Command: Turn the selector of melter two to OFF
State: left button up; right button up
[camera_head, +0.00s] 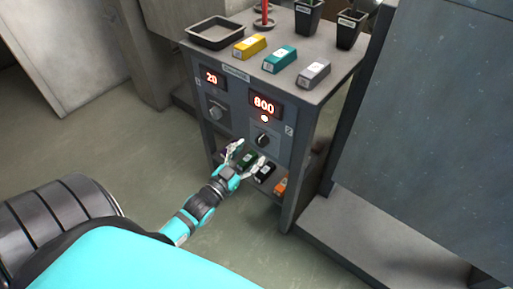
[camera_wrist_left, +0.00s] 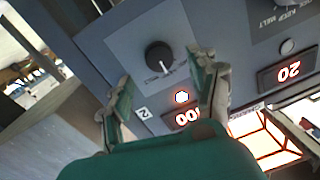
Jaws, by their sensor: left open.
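The selector of melter two (camera_head: 263,140) is a round black knob on the grey front panel, below the red display reading 800 (camera_head: 264,104) and a lit red lamp (camera_head: 264,118). It also shows in the left wrist view (camera_wrist_left: 159,55), with a white pointer line, near the "2" label (camera_wrist_left: 143,113). The words around it are too small to read surely. My left gripper (camera_head: 245,156) is open in front of the panel, just below the knob. In the left wrist view its fingers (camera_wrist_left: 163,72) are spread and empty, apart from the knob. My right gripper is out of view.
The other melter's knob (camera_head: 216,112) sits to the left under a display reading 20 (camera_head: 211,77). Yellow, teal and grey blocks and a black tray (camera_head: 215,32) stand on top. A lower shelf holds several coloured blocks. A large grey cabinet (camera_head: 430,110) stands at the right.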

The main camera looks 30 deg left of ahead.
aim_at(259, 143)
pick_arm(q)
jog(key=shift+w, duration=2.2)
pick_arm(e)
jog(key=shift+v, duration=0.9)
pick_arm(q)
jog(key=shift+c, duration=0.2)
jog(key=c, duration=1.1)
jog(key=n+p, duration=0.3)
jog(key=shift+r, duration=0.2)
jog(key=n+p, duration=0.2)
jog(key=n, duration=0.2)
jog(key=shift+a+f, duration=0.1)
jog(key=shift+f+n+g+p, duration=0.1)
jog(key=shift+n+g+p, duration=0.3)
jog(key=shift+n, duration=0.6)
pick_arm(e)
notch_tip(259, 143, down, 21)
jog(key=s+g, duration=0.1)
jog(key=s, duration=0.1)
